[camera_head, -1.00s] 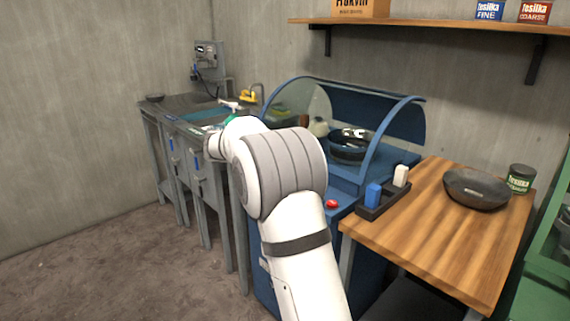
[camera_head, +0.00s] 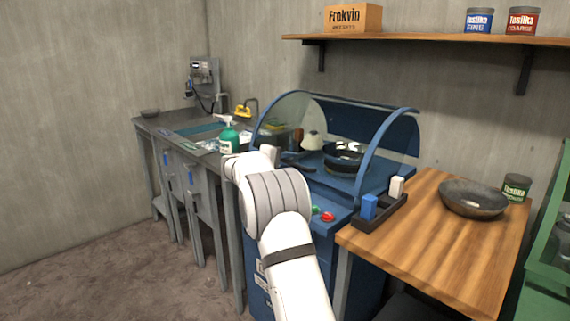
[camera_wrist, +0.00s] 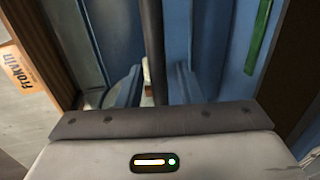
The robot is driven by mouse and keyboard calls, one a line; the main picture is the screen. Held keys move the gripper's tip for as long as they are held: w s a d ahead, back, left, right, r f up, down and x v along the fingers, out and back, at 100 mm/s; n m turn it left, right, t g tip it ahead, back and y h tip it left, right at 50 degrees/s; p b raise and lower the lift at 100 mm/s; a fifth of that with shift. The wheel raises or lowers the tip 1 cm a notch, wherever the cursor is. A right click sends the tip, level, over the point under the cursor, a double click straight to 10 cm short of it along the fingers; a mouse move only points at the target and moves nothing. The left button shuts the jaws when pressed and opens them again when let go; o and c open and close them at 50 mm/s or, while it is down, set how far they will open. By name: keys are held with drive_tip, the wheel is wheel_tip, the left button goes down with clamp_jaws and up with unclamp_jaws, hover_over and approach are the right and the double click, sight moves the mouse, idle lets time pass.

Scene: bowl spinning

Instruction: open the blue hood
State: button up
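The blue hood (camera_head: 389,142) has curved blue side arcs and a clear front. It is down over the blue machine (camera_head: 325,184) against the back wall. A dark bowl (camera_head: 345,163) shows inside, under the hood. My arm reaches up in front of the machine's left part in the head view, and its links hide the fingers there. In the wrist view, the grey body of my gripper (camera_wrist: 160,130) fills the bottom, with blue surfaces beyond it. A dark upright bar stands at the centre.
A wooden table (camera_head: 440,250) at the right carries a dark bowl (camera_head: 473,198), a green can (camera_head: 516,187) and a block holder (camera_head: 379,214). A red button (camera_head: 327,216) is on the machine's front. A sink bench with a green bottle (camera_head: 228,138) stands left. A shelf (camera_head: 430,40) is above.

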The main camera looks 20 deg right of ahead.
clamp_jaws()
idle(0.3)
